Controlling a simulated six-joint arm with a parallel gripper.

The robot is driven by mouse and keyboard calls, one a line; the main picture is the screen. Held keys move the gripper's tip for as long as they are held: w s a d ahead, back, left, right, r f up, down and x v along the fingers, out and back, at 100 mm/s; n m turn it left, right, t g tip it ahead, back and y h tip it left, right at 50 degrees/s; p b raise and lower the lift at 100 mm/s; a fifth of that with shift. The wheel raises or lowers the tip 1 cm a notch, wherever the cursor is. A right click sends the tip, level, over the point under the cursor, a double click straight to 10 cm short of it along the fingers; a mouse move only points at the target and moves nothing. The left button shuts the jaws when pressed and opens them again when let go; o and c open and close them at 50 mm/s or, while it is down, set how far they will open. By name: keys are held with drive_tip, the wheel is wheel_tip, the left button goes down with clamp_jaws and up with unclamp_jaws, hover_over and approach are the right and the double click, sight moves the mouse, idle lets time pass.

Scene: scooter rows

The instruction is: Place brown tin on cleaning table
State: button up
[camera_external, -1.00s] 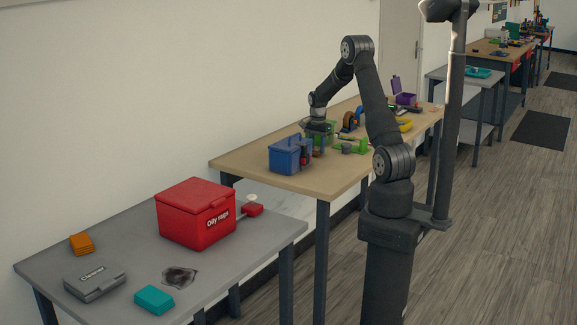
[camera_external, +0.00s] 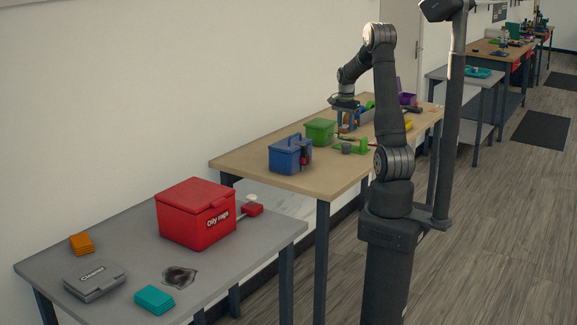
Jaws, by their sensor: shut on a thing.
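My gripper (camera_external: 343,108) is over the far half of the wooden table, behind the green box. It is shut on a small brown thing (camera_external: 340,120) that looks like the brown tin. The thing is mostly hidden and too small to make out clearly. The grey table in the left foreground, which looks like the cleaning table (camera_external: 222,263), is well away from my gripper.
On the grey table stand a red "Oily rags" box (camera_external: 190,222), a grey case (camera_external: 95,283), a teal block (camera_external: 154,299) and an orange stack (camera_external: 81,243). A blue caddy (camera_external: 285,157) and green box (camera_external: 320,130) stand on the wooden table (camera_external: 245,160).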

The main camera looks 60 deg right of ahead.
drive_tip(key=r, duration=0.3)
drive_tip(key=w+r, duration=0.1)
drive_tip(key=r, duration=0.1)
drive_tip(key=shift+a+r, duration=0.1)
drive_tip(key=shift+a, duration=0.15)
drive_tip(key=w+a+n, duration=0.3)
drive_tip(key=w+a, duration=0.5)
drive_tip(key=a, duration=0.4)
drive_tip(key=w+a+n, duration=0.2)
drive_tip(key=w+a, duration=0.6)
drive_tip(key=a, duration=0.3)
drive_tip(key=w+a+n, duration=0.3)
drive_tip(key=w+a, duration=0.5)
drive_tip(key=a, duration=0.4)
drive_tip(key=s+a+n, duration=0.2)
drive_tip(key=a, duration=1.2)
drive_tip(key=s+a+n, duration=0.2)
drive_tip(key=a, duration=1.1)
drive_tip(key=s+a+n, duration=0.2)
drive_tip(key=a, duration=1.2)
drive_tip(key=shift+s+a+r+n, duration=0.1)
drive_tip(key=shift+s+a+n, duration=0.05)
drive_tip(key=shift+a+n, duration=0.25)
drive_tip(key=s+a+n, duration=0.3)
drive_tip(key=s+a, duration=1.1)
drive_tip(key=a, duration=0.4)
hover_over(177, 259)
wheel_tip(177, 259, down, 16)
drive_tip(key=shift+r, duration=0.15)
drive_tip(key=shift+f, duration=2.2)
